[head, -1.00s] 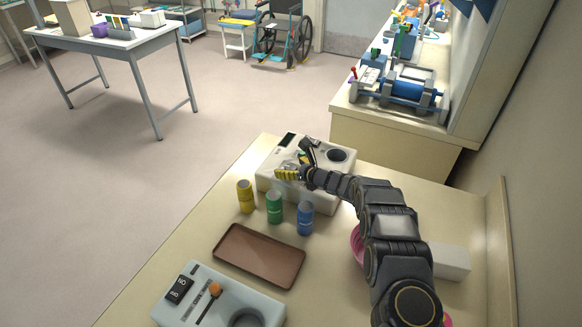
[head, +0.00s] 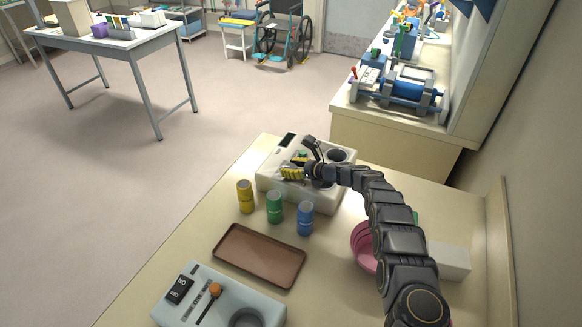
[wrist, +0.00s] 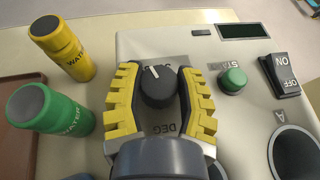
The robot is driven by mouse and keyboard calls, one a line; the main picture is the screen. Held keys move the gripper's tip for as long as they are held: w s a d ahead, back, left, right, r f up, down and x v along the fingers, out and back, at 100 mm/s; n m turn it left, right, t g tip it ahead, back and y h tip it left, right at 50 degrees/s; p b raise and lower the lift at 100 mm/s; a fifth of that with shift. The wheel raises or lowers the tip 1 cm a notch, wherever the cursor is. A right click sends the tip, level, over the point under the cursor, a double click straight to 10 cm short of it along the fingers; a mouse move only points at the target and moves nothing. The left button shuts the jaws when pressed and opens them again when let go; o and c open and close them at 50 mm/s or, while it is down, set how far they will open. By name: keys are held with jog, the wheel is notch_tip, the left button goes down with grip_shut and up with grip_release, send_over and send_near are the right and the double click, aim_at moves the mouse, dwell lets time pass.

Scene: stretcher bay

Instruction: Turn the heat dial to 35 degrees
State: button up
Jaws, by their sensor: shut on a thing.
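The heat dial (wrist: 157,86) is a round dark knob with a white pointer line, on the pale control box (head: 272,182). In the wrist view the pointer aims up and slightly left; the lettering around it is partly covered. My gripper (wrist: 158,88) has its yellow ridged pads on either side of the dial and is shut on it. In the head view my gripper (head: 301,166) is over the box top and hides the dial. The box's small display (wrist: 243,31) is dark, with no readable figure.
A green start button (wrist: 232,80), an ON/OFF rocker switch (wrist: 280,75) and a round well (wrist: 297,152) lie right of the dial. Yellow (head: 245,196), green (head: 275,207) and blue (head: 305,218) bottles stand close before the box. A brown tray (head: 232,269) lies nearer.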

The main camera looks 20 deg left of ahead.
jog(key=shift+r, duration=0.1)
jog(key=o, duration=1.1)
jog(key=shift+d, duration=0.1)
jog(key=v, duration=1.1)
jog(key=shift+d+r, duration=0.2)
jog(key=shift+d, duration=0.15)
